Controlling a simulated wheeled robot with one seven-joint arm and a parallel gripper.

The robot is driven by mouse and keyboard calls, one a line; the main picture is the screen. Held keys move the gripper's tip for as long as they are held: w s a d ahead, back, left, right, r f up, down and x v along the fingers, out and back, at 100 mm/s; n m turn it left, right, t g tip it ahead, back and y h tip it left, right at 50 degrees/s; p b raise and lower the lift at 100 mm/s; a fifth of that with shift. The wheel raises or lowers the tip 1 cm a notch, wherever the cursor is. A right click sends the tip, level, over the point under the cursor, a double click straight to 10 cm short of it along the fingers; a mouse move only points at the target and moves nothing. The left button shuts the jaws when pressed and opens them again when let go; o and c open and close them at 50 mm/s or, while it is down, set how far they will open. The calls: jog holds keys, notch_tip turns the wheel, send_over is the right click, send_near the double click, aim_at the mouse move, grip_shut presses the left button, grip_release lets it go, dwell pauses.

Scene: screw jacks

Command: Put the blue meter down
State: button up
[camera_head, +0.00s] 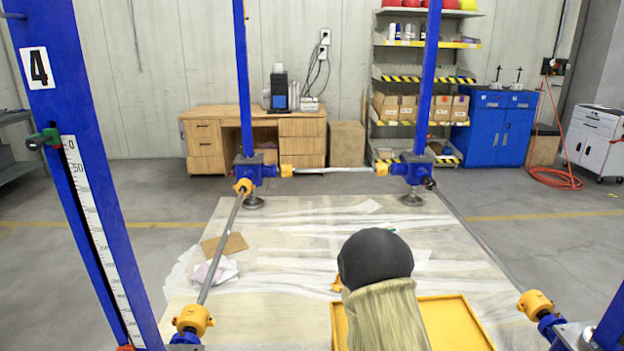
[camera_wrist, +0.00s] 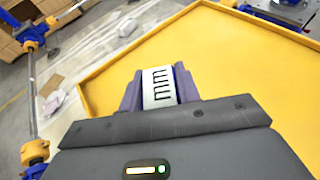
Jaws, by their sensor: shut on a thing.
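My gripper (camera_wrist: 159,84) shows in the wrist view, with its two purple-grey fingers shut on the blue meter (camera_wrist: 159,93). Only a white face of the meter with black "mm" marks shows between the fingers; the rest of it is hidden. The gripper is over a shallow yellow tray (camera_wrist: 225,65), whose floor is bare where it shows. I cannot tell whether the meter touches the tray. In the head view the yellow tray (camera_head: 455,322) is partly covered by my arm, and the gripper and meter are hidden there.
Blue posts and metal rods with yellow joints (camera_head: 193,319) frame the pale floor sheet (camera_head: 260,290). A cardboard piece (camera_head: 224,245) and crumpled white paper (camera_head: 214,272) lie left of the tray. A wooden desk (camera_head: 210,140), shelves and a blue cabinet (camera_head: 498,130) stand at the back.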

jog(key=a+n+y, duration=0.1)
jog(key=a, duration=0.1)
jog(key=a+f+n+t+y, duration=0.1)
jog(key=a+y, duration=0.1)
jog(key=a, duration=0.1)
jog(key=shift+f+n, duration=0.15)
jog(key=shift+n, duration=0.25)
jog(key=shift+a+r+p, duration=0.1)
jog(key=shift+r+p, duration=0.15)
jog(key=shift+p, duration=0.25)
jog(key=s+r+m+g+h+p, duration=0.4)
jog(key=s+r+m+h+p, duration=0.1)
jog(key=p, duration=0.9)
jog(key=s+m+h, duration=0.1)
jog(key=s+m, duration=0.1)
jog(key=s, duration=0.1)
jog(key=shift+h, duration=0.4)
jog(key=n+t+y, duration=0.3)
jog(key=n+y, duration=0.1)
jog(key=shift+n, duration=0.3)
